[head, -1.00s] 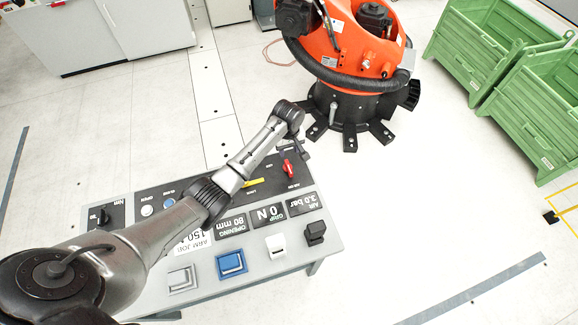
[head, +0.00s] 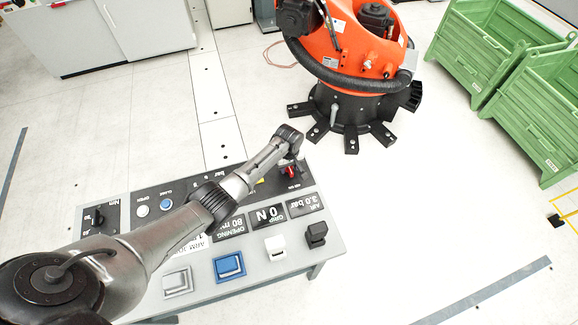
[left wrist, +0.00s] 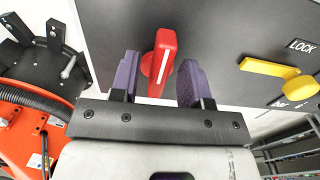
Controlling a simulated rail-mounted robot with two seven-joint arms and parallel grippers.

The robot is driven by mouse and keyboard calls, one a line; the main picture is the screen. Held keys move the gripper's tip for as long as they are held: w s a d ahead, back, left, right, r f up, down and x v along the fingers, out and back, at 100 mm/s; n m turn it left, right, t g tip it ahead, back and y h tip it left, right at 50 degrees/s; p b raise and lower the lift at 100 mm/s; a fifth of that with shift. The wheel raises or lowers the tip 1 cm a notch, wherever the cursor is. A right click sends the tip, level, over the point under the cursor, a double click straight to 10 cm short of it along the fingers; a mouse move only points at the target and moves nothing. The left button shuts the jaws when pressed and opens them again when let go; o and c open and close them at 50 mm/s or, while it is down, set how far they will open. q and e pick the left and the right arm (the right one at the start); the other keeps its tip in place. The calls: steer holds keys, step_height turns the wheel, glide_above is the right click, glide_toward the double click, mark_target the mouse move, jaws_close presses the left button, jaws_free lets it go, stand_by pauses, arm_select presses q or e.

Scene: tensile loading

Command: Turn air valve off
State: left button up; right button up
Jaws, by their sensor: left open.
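The red air valve handle (left wrist: 160,60) stands on the dark panel (left wrist: 215,35) in the left wrist view, with a white line along it. My left gripper (left wrist: 158,82) is open, with one purple-padded finger on each side of the handle and a gap visible on both sides. In the head view the valve (head: 290,169) is partly hidden by my left gripper (head: 291,160), which is at the far right of the panel. My right gripper is not in view.
A yellow lever (left wrist: 270,72) beside the LOCK label sits to the right of the valve. Blue (head: 229,266), white (head: 276,247) and black (head: 316,234) blocks stand on the desk's near part. An orange robot (head: 345,55) stands behind the desk.

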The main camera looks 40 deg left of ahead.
arm_select(q)
steer(key=shift+c, duration=0.7)
jaws_close()
